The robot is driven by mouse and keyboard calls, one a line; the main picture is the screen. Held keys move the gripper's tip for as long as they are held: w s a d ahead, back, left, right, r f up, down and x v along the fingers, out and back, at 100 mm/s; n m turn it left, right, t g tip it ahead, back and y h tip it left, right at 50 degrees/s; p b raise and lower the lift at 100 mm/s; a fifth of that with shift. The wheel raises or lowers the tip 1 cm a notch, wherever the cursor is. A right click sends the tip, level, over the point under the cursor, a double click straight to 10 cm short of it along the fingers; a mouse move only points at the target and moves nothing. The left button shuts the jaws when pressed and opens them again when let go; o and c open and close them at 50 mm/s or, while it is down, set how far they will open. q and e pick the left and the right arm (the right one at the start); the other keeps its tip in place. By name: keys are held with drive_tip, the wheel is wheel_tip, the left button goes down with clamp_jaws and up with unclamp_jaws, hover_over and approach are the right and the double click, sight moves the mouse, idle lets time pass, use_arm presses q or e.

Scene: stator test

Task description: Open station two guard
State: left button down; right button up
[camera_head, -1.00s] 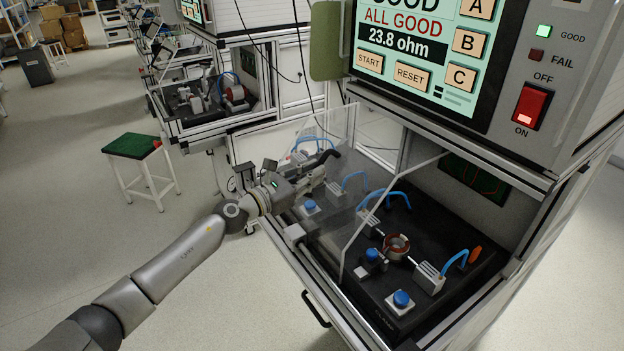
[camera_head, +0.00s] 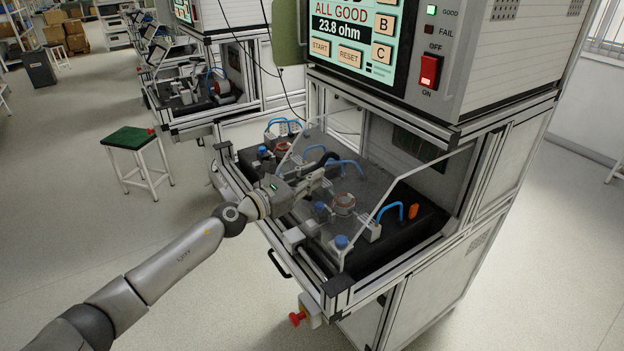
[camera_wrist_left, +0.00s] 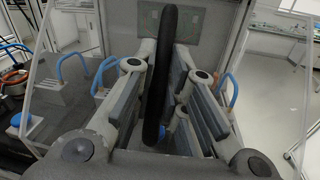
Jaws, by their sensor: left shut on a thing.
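The guard is a clear panel (camera_head: 372,178) on the front of the test bench. It stands in front of the right-hand nest, where a copper-coloured stator ring (camera_head: 344,203) and a blue button (camera_head: 342,241) show through it. My left gripper (camera_head: 322,172) is shut on the guard's black handle (camera_wrist_left: 159,75), which stands upright between the fingers in the left wrist view. My right gripper is not in view.
The tester screen (camera_head: 355,42) reads ALL GOOD, 23.8 ohm. A red knob (camera_head: 297,319) sticks out below the bench front. A green-topped stool (camera_head: 130,138) stands to the left.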

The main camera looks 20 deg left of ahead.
use_arm(q)
drive_tip(key=shift+s+d+f, duration=0.1)
drive_tip(key=shift+d+f, duration=0.05)
drive_tip(key=shift+d, duration=0.05)
drive_tip(key=c, duration=1.9)
unclamp_jaws()
drive_tip(key=o, duration=0.4)
drive_tip(key=shift+s, duration=0.1)
drive_tip(key=shift+o, duration=0.2)
drive_tip(key=shift+a, duration=0.1)
drive_tip(key=shift+s+a, duration=0.15)
drive_tip(key=shift+s, duration=0.1)
drive_tip(key=v, duration=1.1)
drive_tip(key=shift+s, duration=0.15)
